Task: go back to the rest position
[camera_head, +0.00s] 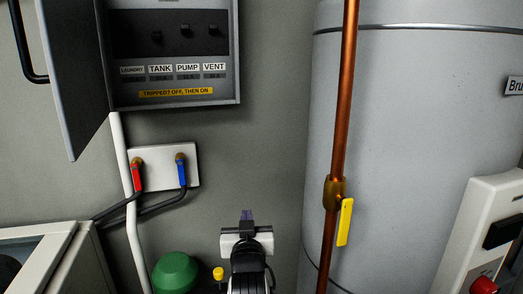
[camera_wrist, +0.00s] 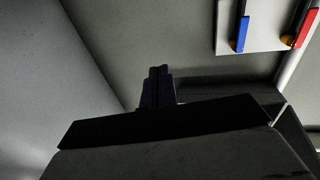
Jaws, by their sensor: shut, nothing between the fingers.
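My gripper (camera_head: 247,215) is in the lower middle of the head view, in front of the grey wall. Its two dark fingers are together and point up, with nothing between them. In the wrist view the closed fingers (camera_wrist: 158,73) stand up from the dark gripper body, with bare wall behind them. The gripper touches nothing that I can see. My arm below it runs out of the bottom of the head view.
A copper pipe (camera_head: 345,105) with a yellow lever (camera_head: 345,222) runs before a large grey tank (camera_head: 420,120) at right. An open breaker panel (camera_head: 170,95) and a plate with red (camera_head: 137,175) and blue (camera_head: 182,171) valves are at left. A green rounded object (camera_head: 176,273) sits low.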

